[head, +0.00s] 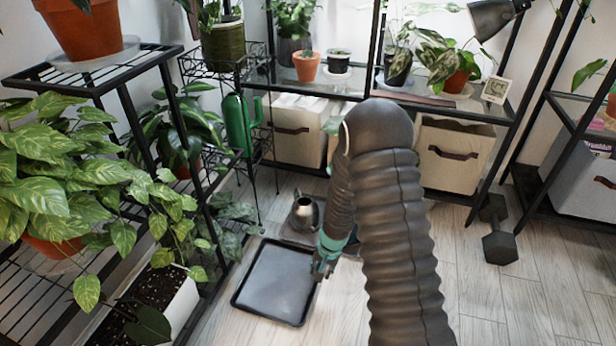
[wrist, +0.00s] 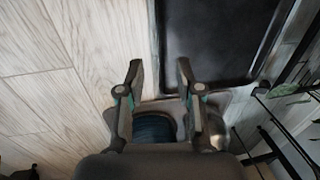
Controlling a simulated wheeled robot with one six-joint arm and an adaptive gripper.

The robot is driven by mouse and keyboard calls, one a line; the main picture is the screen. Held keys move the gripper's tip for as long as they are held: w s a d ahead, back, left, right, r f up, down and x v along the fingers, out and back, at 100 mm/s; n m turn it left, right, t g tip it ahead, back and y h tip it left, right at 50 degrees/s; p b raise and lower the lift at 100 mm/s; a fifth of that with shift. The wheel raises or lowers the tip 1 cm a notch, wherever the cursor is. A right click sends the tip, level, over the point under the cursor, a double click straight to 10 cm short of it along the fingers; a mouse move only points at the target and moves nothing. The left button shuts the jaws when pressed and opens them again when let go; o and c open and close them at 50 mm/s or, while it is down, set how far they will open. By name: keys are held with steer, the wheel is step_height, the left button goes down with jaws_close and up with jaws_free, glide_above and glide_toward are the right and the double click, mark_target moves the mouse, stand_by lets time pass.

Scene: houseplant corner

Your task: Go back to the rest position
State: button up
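My gripper (head: 320,268) hangs low over the floor near the right edge of a black tray (head: 275,283), fingers pointing down. In the wrist view my gripper (wrist: 158,68) has its two fingers apart, with bare floor and nothing held between the tips. The black tray (wrist: 215,42) lies beyond the fingers on the right in that view. My arm is reached out forward and bent downward.
A metal kettle (head: 304,214) stands on the floor behind the tray. A plant rack (head: 75,78) is close on the left. A glass shelf (head: 345,85) with pots stands at the back. A dumbbell (head: 498,240) lies right; floor (head: 520,310) at front right is clear.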

steer(key=s+r+n+g, duration=0.1)
steer(key=s+r+g, duration=0.25)
steer(key=s, duration=0.35)
steer(key=s+d+r+n+t+p, duration=0.1)
steer(key=s+r, duration=0.5)
steer(key=r, duration=1)
steer(key=s+d+r+n+t+h+p, duration=0.1)
steer(key=s+d+r+t+p, duration=0.2)
steer(key=r, duration=1.4)
steer(key=s+d+r+n+t+p, duration=0.1)
steer(key=s+r+t+p, duration=0.3)
steer(key=r, duration=1.2)
steer(key=s+d+p, duration=0.1)
steer(key=s+p, duration=0.1)
steer(key=s, duration=0.2)
steer(key=shift+s+d+r+h+p, duration=0.25)
steer(key=shift+s+d+h+p, duration=0.05)
steer(key=shift+d+p, duration=0.1)
steer(key=shift+t, duration=0.25)
